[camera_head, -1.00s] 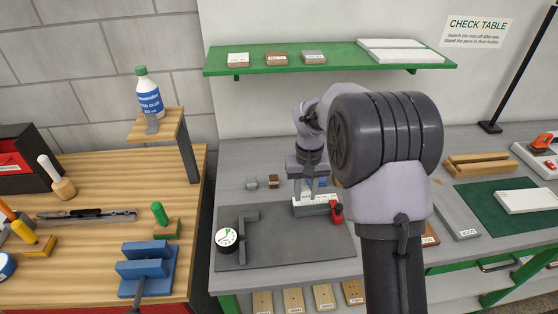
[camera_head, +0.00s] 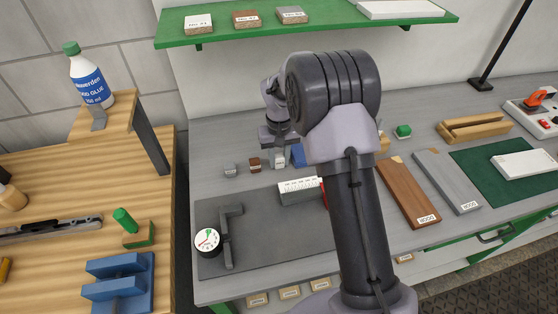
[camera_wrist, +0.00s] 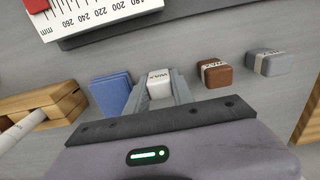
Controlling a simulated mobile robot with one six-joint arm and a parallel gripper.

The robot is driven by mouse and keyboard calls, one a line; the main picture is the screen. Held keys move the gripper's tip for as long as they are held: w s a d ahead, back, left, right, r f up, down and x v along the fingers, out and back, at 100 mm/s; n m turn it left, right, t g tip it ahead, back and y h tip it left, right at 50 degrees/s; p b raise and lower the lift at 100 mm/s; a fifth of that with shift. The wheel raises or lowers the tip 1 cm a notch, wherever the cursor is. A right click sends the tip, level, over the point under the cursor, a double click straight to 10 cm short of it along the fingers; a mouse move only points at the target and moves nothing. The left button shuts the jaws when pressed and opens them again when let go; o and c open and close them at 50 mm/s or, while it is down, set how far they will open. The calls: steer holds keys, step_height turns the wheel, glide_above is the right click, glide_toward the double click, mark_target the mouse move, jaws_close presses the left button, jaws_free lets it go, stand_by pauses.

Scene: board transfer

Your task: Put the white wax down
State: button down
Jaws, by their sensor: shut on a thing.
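The white wax (camera_wrist: 160,84) is a small pale block with a printed label, seen in the wrist view between the two grey fingers of my gripper (camera_wrist: 161,92). The gripper is shut on it. In the head view my gripper (camera_head: 279,157) is low over the grey bench, at the row of small blocks behind the dark mat. The brown wax block (camera_wrist: 214,73) and the grey wax block (camera_wrist: 266,63) stand to its right in the wrist view. I cannot tell whether the white wax touches the bench.
A blue block (camera_wrist: 111,92) is close beside the gripper's other side. A measuring device with a white scale (camera_head: 301,187) lies on the dark mat (camera_head: 270,235). Wooden and grey boards (camera_head: 407,190) lie to the right. Bare bench lies behind the blocks.

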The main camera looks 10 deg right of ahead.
mark_target(279, 158)
steer(key=c, duration=1.1)
jaws_free()
step_height(279, 158, up, 15)
steer(key=p, duration=0.4)
steer(key=s+a+r+m+t, duration=0.2)
steer(key=s+r, duration=0.7)
steer(key=r, duration=0.1)
steer(key=s+a+r+m+t+y, duration=0.1)
steer(key=s+t, duration=0.1)
steer(key=s, duration=0.9)
steer(key=s+a+r+m+t+y, duration=0.1)
steer(key=s+r, duration=0.1)
steer(key=s, duration=0.9)
steer(key=shift+t, duration=0.4)
